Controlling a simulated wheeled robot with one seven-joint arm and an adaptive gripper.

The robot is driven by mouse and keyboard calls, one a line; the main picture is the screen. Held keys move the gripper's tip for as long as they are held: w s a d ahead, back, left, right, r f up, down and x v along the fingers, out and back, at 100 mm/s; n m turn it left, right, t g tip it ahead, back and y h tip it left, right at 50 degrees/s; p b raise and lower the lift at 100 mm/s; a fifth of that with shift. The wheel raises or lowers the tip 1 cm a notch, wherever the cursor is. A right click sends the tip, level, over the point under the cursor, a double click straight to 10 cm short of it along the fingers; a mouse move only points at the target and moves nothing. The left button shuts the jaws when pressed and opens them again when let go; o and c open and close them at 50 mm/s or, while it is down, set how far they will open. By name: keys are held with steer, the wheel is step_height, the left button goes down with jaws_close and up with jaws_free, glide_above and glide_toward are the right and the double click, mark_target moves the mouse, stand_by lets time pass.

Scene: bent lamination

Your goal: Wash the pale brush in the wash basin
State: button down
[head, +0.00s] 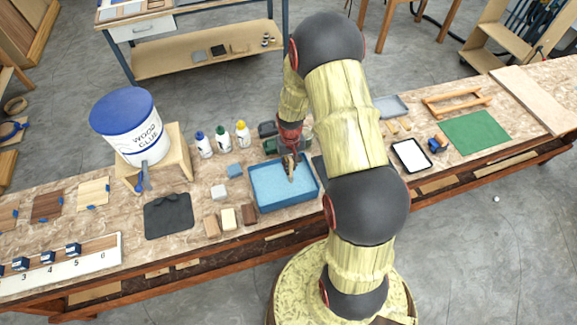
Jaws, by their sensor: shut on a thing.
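The wash basin (262,208) is a blue rectangular tray with light blue water, in the middle of the workbench. My gripper (289,160) points down over the basin's back part and is shut on the brush. Only a small part of the pale brush (291,178) shows below the fingers, inside the basin's outline. I cannot tell how deep its bristles are or whether they touch the bottom. My arm hides part of the basin's right surroundings.
A large wood glue bucket (135,130) stands on a wooden stand to the left. Several small bottles (222,140) stand behind the basin. Small blocks (228,217) and a dark mat (168,216) lie left of it.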

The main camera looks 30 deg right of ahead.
steer(key=shift+r, duration=0.15)
step_height(320, 180, up, 6)
steer(key=a+p, duration=0.3)
steer(key=shift+w+p, duration=0.3)
steer(key=shift+w, duration=0.05)
stand_by(1.2)
step_height(320, 180, up, 5)
steer(key=p, duration=0.2)
steer(key=shift+p, duration=0.4)
